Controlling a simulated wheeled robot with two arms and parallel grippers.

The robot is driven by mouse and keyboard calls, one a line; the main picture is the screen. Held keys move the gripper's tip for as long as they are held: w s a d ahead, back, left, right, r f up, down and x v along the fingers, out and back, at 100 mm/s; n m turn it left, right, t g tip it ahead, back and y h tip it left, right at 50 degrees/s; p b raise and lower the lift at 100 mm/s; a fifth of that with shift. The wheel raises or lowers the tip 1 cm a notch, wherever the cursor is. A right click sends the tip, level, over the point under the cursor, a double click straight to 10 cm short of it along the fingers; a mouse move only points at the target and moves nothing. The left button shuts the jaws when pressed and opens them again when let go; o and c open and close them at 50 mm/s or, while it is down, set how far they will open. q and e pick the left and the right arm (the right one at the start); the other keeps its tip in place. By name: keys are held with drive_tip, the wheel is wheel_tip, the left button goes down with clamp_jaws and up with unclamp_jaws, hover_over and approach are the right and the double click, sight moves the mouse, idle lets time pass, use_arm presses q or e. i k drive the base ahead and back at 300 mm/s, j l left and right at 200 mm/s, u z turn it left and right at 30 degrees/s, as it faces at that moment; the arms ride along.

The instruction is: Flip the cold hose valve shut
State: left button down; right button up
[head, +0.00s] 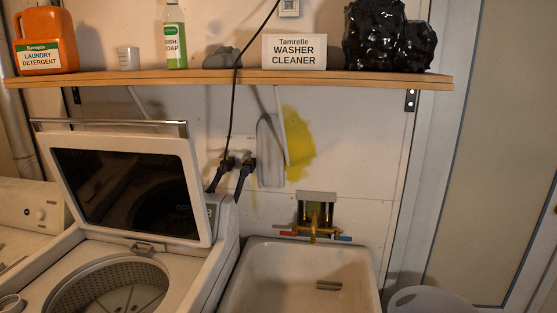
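Two small dark hose valves are on the wall above the gap between the washer and the sink: a left valve (227,161) and a right valve (247,163). A black hose hangs down from each. Their levers are too small and dark to tell whether they are open or shut, and I cannot tell which one is cold. Below and to the right, a brass faucet (313,229) over the sink has a red handle (287,233) and a blue handle (343,238). Neither of my grippers is in view.
The washer (200,275) stands at left with its lid (125,185) raised near the valves. The sink (250,290) is at right. A grey hose (269,152) hangs beside the valves. A loaded shelf (230,77) and a black cord (237,110) are above.

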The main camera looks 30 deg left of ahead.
sight(247, 155)
drive_tip(key=i+l, duration=0.15)
drive_tip(key=i, duration=0.35)
drive_tip(key=i+l, duration=0.1)
drive_tip(key=i, duration=0.4)
